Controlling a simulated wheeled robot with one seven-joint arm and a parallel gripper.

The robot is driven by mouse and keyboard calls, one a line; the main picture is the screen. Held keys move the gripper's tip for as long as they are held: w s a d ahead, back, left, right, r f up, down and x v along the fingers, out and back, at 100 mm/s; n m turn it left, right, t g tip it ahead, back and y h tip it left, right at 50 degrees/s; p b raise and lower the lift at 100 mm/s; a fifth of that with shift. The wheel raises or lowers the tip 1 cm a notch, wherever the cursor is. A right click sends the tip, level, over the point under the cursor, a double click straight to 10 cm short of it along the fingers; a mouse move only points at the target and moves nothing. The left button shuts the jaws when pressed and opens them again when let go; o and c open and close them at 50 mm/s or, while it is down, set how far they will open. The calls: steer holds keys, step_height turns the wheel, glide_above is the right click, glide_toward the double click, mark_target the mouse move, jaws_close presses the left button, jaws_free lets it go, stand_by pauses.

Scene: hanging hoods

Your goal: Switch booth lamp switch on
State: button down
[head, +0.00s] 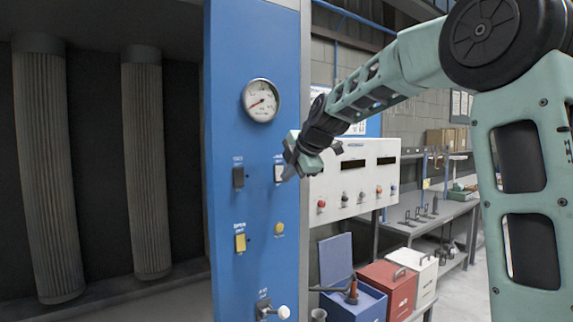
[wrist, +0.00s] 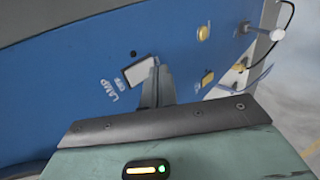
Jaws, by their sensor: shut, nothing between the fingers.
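The lamp switch is a pale rocker in a dark frame on the blue panel. It shows in the head view (head: 278,173) just left of my gripper (head: 289,174). In the wrist view the lamp switch (wrist: 138,71) lies beside my gripper's fingertips (wrist: 156,80), with lettering reading LAMP and OFF next to it. The fingers are shut and empty, and overlap one edge of the switch in that view. I cannot tell whether they touch it. Which way the rocker is tipped is not clear.
The blue panel (head: 225,60) also carries a gauge (head: 261,100), a black switch (head: 238,177), a yellow switch (head: 240,243), a round yellow button (head: 279,229) and a white knob (head: 283,312). A white control box (head: 355,180) stands behind, right of the panel.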

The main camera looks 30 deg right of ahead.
steer(key=shift+w, duration=0.45)
steer(key=shift+f, duration=0.2)
steer(key=shift+f+b, duration=0.15)
steer(key=shift+b, duration=0.55)
steer(key=shift+w+b, duration=0.1)
steer(key=shift+b, duration=0.35)
steer(key=shift+r+p, duration=0.25)
steer(key=shift+p, duration=0.05)
steer(key=shift+r, duration=0.1)
steer(key=shift+r+p, duration=0.3)
steer(key=shift+r, duration=0.45)
steer(key=shift+a, duration=0.1)
